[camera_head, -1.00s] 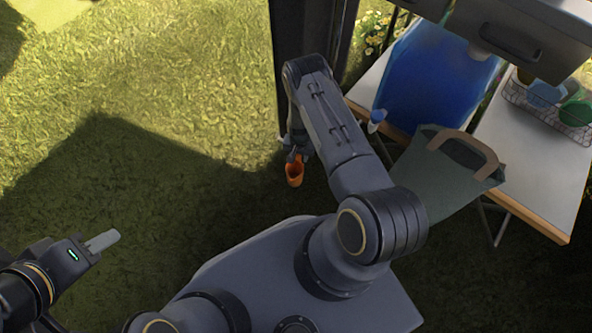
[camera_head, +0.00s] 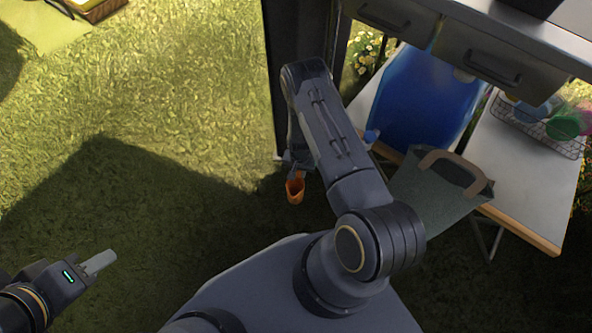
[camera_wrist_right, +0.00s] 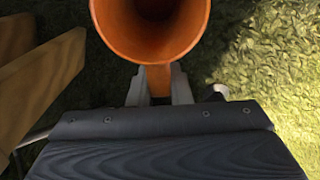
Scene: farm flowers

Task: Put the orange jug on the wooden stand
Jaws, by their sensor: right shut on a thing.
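The orange jug (camera_head: 295,190) hangs over the shaded grass in the head view, held by my right gripper (camera_head: 296,172). In the right wrist view the jug's open round mouth (camera_wrist_right: 150,22) faces the camera. My right gripper (camera_wrist_right: 160,88) is shut on the jug's handle, below the rim. My left gripper (camera_head: 98,262) is empty above the grass at lower left; its finger gap does not show. A wooden piece (camera_wrist_right: 40,85) is at the left edge of the wrist view; I cannot tell whether it is the wooden stand.
A grey cabinet with drawers (camera_head: 488,68) is at upper right. Beneath it are a blue panel (camera_head: 415,98), a green bag (camera_head: 430,200) and a white table (camera_head: 525,185) with a wire basket (camera_head: 545,135). Open grass (camera_head: 150,80) lies on the left.

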